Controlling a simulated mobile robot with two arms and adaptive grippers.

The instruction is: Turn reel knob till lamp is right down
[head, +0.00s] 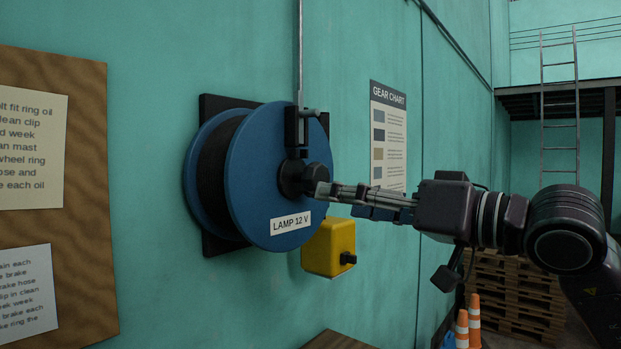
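A blue cable reel (262,180) labelled "LAMP 12 V" is mounted on the green wall, with dark cable or hose wound on its drum. A black knob (312,176) sticks out at the reel's hub. A black crank arm (292,130) points straight up from the hub and has a grey pin near its top. My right gripper (325,191) comes in from the right with its fingertips at the hub knob. From this angle the fingers overlap, so I cannot tell whether they grip it. No lamp can be made out. My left gripper is not in view.
A yellow box (328,245) with a black knob sits on the wall just below the reel. A grey pipe (299,50) runs up the wall above it. A notice board (85,200) is at left. Orange cones (474,318) and pallets (515,297) stand at lower right.

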